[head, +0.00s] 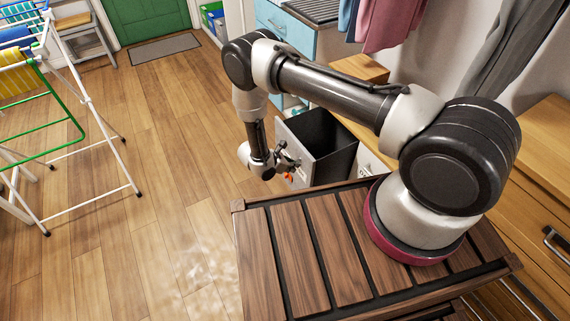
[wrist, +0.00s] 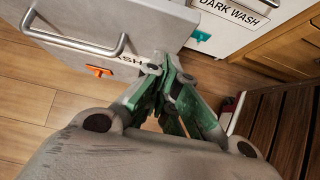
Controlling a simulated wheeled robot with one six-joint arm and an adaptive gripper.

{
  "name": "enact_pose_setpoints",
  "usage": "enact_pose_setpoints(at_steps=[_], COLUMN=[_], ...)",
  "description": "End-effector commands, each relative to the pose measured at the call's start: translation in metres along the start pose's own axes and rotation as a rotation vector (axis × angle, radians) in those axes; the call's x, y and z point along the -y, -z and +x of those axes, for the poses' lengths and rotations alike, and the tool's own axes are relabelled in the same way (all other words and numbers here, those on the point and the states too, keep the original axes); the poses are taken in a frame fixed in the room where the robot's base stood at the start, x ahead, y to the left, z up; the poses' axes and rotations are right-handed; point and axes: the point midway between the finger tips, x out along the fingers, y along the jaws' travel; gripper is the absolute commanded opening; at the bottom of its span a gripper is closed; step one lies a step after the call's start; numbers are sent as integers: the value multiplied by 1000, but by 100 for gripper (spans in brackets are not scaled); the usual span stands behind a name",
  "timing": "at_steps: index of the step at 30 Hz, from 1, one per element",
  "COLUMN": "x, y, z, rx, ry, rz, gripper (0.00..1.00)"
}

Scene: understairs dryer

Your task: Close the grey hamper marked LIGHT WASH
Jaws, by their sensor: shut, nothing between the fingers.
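The grey hamper (head: 298,136) stands pulled open past the far edge of my slatted deck, its dark inside showing from above. In the wrist view its grey front (wrist: 165,20) is tilted, with a metal bar handle (wrist: 75,47), a label partly hidden so only the end of "WASH" reads, and an orange tab (wrist: 99,71). My gripper (head: 291,163) is shut and empty, in front of the hamper's front panel. In the wrist view the green-padded fingers (wrist: 165,62) overlap the label's right end; I cannot tell whether they touch the panel.
A front labelled DARK WASH (wrist: 232,10), with a teal tab (wrist: 201,36), is beside the hamper on the right. A blue cabinet (head: 285,35) stands behind. A drying rack (head: 85,110) is at the left. The wooden floor (head: 150,180) between is clear.

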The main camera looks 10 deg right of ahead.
Motion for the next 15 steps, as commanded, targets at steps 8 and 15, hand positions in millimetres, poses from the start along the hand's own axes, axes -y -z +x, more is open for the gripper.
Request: enact_pose_setpoints(at_steps=[8,15], x=[0,0], y=[-25,-28], z=[24,27], rx=[0,0], ry=[1,0], rz=[2,1], gripper=[0,0])
